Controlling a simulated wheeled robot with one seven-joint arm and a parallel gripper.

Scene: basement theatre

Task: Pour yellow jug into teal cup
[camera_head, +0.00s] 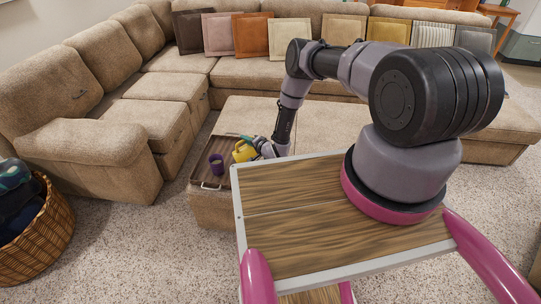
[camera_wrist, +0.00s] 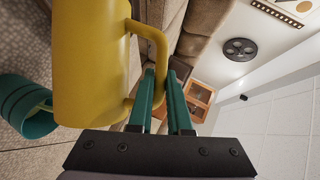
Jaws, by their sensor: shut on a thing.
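The yellow jug (camera_head: 243,151) is held above the wooden tray in the head view. In the wrist view the jug (camera_wrist: 90,60) fills the upper left, with its handle at my fingers. My gripper (camera_head: 258,148) is shut on this handle; its teal fingers (camera_wrist: 162,88) show in the wrist view. In the head view a purple cup (camera_head: 216,164) stands upright on the tray, left of the jug; no teal cup is clear there. The jug's contents are hidden.
The tray (camera_head: 212,183) with a raised rim lies on a beige ottoman (camera_head: 212,210). A beige sectional sofa (camera_head: 85,145) with several cushions surrounds it. A wicker basket (camera_head: 38,228) of cloth stands at the lower left. The carpet between basket and ottoman is clear.

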